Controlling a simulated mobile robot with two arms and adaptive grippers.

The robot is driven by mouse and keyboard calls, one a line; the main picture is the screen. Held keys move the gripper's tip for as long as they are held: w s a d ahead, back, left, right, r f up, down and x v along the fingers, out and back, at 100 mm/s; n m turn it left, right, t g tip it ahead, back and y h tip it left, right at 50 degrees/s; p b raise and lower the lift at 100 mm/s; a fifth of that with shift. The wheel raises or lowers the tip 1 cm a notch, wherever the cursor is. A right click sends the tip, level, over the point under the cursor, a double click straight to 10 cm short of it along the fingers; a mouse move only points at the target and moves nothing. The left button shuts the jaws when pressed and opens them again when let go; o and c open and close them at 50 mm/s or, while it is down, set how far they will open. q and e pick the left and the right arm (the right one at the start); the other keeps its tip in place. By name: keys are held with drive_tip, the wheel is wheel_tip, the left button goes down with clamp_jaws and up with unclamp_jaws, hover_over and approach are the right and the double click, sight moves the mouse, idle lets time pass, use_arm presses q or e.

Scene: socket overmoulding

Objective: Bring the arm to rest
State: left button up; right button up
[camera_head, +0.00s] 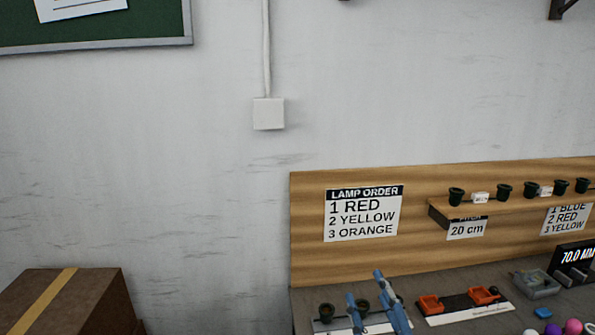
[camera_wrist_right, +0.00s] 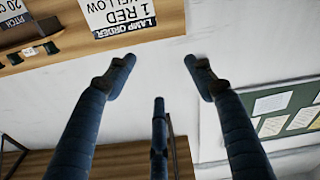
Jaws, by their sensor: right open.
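My right gripper (camera_head: 365,287) shows at the bottom of the head view, its blue fingers pointing up in front of the workbench (camera_head: 440,255). In the right wrist view the same gripper (camera_wrist_right: 159,62) has its two outer fingers spread wide apart, with a third finger between them. Nothing is held between the fingers; only white wall shows there. The fingers partly cover a pale fixture (camera_head: 325,325) with dark round sockets on the bench. My left gripper is not in either view.
A wooden backboard carries a lamp order sign (camera_head: 363,213) and a shelf (camera_head: 480,212) with several dark cups. An orange-parts fixture (camera_head: 465,312) and a grey tray (camera_head: 537,285) stand right of the gripper. A cardboard box (camera_head: 95,300) is at lower left.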

drive_tip(key=s+d+f+m+g+h, duration=0.1)
drive_tip(key=s+d+f+g+h, duration=0.15)
drive_tip(key=f, duration=0.35)
drive_tip(key=s+d+f+m+g+h, duration=0.1)
drive_tip(key=s+d+f+m+g, duration=0.15)
drive_tip(key=f, duration=0.35)
drive_tip(key=s+d+f+g+y, duration=0.1)
drive_tip(key=s+f+g, duration=0.4)
drive_tip(key=s+f, duration=0.5)
drive_tip(key=s+f+g, duration=0.5)
drive_tip(key=s+f, duration=0.2)
drive_tip(key=s, duration=0.6)
wheel_tip(320, 180, down, 26)
drive_tip(key=s+g, duration=0.2)
drive_tip(key=s+d+f, duration=0.3)
drive_tip(key=s+f, duration=1.4)
drive_tip(key=shift+n+g, duration=0.35)
drive_tip(key=shift+g, duration=0.05)
